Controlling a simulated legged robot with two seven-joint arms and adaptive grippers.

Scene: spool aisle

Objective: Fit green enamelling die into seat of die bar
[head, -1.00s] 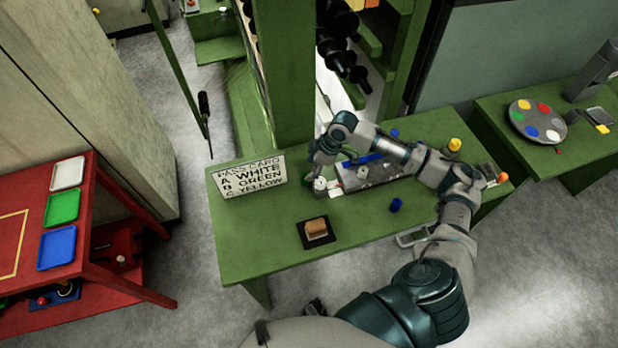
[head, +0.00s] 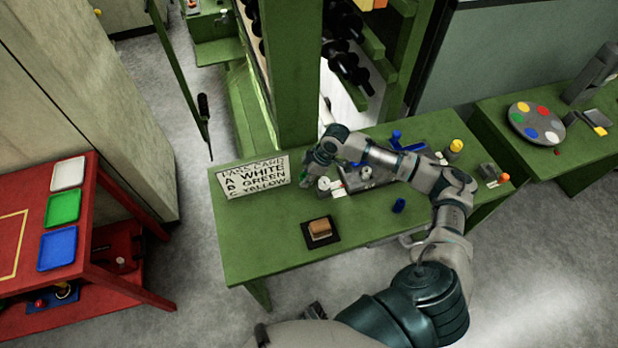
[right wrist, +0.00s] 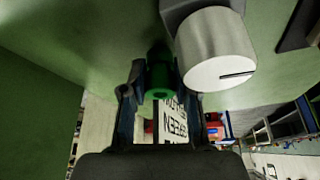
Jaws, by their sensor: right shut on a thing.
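The green enamelling die (right wrist: 160,78) is a small green cylinder with a hole in its end, held between the fingertips in the right wrist view. My right gripper (right wrist: 150,90) is shut on it. In the head view the right gripper (head: 306,178) is beside the right edge of the pass card, above the green bench. The die bar seems to be the grey piece (head: 358,182) on the bench to the right of the gripper, partly hidden by my forearm; its seats cannot be made out. My left gripper is not in view.
The pass card (head: 252,178) reads A white, B green, C yellow. A silver slotted cylinder (right wrist: 216,52) is close beside the die in the wrist view. A black pad with a brown block (head: 320,231) and a blue piece (head: 399,205) are on the bench. The bench's front left is clear.

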